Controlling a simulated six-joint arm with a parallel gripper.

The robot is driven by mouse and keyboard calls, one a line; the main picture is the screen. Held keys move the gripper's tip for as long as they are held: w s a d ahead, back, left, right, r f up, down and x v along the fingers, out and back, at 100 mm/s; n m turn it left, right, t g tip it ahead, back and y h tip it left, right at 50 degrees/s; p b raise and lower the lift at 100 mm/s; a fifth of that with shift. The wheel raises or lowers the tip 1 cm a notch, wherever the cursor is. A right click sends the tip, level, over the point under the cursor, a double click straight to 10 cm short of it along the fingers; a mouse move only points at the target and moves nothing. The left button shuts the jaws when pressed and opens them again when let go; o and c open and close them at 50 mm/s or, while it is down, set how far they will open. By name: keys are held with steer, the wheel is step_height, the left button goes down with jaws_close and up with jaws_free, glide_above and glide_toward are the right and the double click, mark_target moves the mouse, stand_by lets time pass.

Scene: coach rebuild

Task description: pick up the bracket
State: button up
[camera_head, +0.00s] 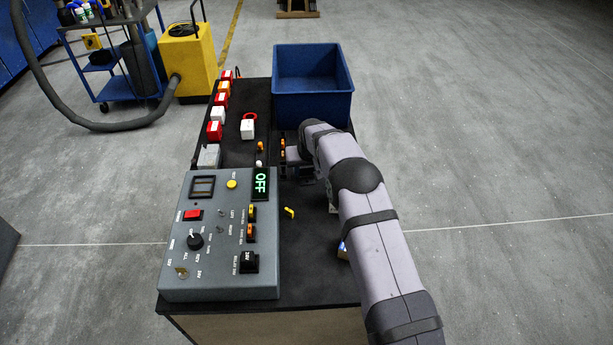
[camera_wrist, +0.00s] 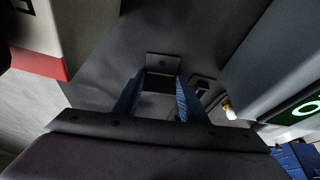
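A small grey bracket (camera_wrist: 163,62), a plate with a hole in it, shows in the wrist view on the dark surface, just beyond my fingertips. A darker part of it lies nearer, between the ends of the fingers. My gripper (camera_wrist: 158,85) has two blue fingers spread apart, one on each side of that darker part. I cannot tell whether either finger touches it. In the head view my gripper (camera_head: 293,158) is partly covered by my arm, over the bench near the blue bin. I cannot make out the bracket in that view.
A grey control box (camera_head: 222,280) with a green OFF display stands at the bench's front left. A blue bin (camera_head: 312,108) is at the back. Red and white blocks (camera_head: 214,131) line the left edge. A small yellow piece (camera_head: 289,212) lies on the bench (camera_head: 305,262).

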mark_target(306, 178)
steer(key=c, duration=0.4)
steer(key=shift+c, duration=0.2)
steer(key=shift+r, duration=0.15)
step_height(306, 178, up, 10)
steer(key=b, duration=0.3)
